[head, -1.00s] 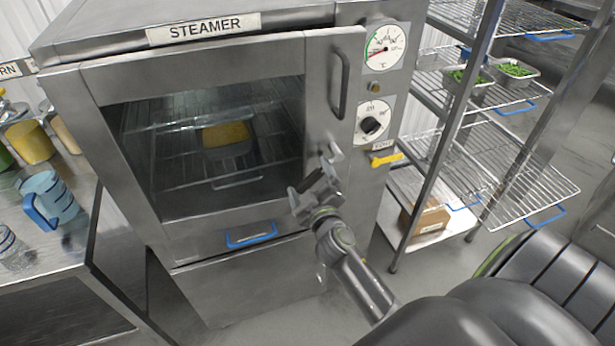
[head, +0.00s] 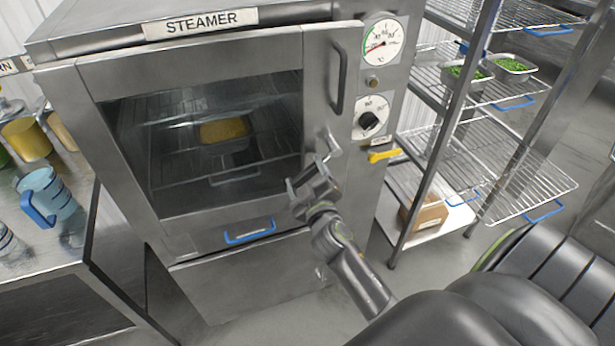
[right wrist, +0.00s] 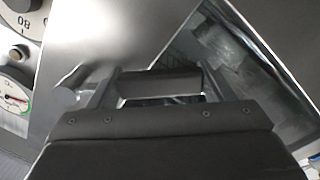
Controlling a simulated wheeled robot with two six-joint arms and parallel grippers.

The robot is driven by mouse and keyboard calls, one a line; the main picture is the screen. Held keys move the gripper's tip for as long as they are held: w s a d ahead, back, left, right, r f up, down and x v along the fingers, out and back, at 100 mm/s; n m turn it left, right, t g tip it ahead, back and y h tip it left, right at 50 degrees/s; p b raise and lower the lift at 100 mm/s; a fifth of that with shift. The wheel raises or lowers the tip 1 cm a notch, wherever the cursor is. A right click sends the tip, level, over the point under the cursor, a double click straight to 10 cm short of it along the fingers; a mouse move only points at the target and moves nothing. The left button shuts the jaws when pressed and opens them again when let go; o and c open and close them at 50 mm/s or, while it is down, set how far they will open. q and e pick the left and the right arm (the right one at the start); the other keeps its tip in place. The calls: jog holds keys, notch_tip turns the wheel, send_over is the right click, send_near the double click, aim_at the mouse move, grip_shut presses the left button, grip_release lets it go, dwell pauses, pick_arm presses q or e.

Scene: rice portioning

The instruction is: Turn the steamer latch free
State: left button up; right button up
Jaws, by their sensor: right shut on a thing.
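The steamer (head: 210,262) stands in the middle of the head view, its windowed door (head: 318,50) looking shut. The metal latch (head: 331,146) sits low on the right side of the door, below the upright door handle (head: 338,82). My right gripper (head: 310,180) is at the latch and shut on it, hiding much of its lever. In the right wrist view a bar of the latch (right wrist: 160,82) lies between the two fingers, and a round metal end shows to their left. My left gripper is not in view.
A yellow-handled part (head: 383,155) juts from the steamer front right of the latch. A wire rack (head: 465,100) with green-filled pans stands to the right. A steel counter (head: 75,240) with a blue jug (head: 50,190) stands to the left. Open floor lies in front.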

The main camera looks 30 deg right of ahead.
aim_at(291, 147)
jog(key=r+m, duration=0.1)
jog(key=a+m, duration=0.1)
jog(key=r+m+b, duration=0.1)
jog(key=shift+w+a+r+m, duration=0.25)
jog(key=shift+a+r+m, duration=0.05)
jog(key=shift+r+m, duration=0.1)
jog(key=shift+w+a+r+m, duration=0.1)
jog(key=shift+a+r+m, duration=0.05)
jog(key=shift+r+m, duration=0.85)
jog(key=shift+a+r+m, duration=0.15)
jog(key=shift+r+m, duration=0.6)
jog(key=shift+m, duration=0.45)
jog(key=o, duration=1.4)
jog(key=shift+c, duration=0.2)
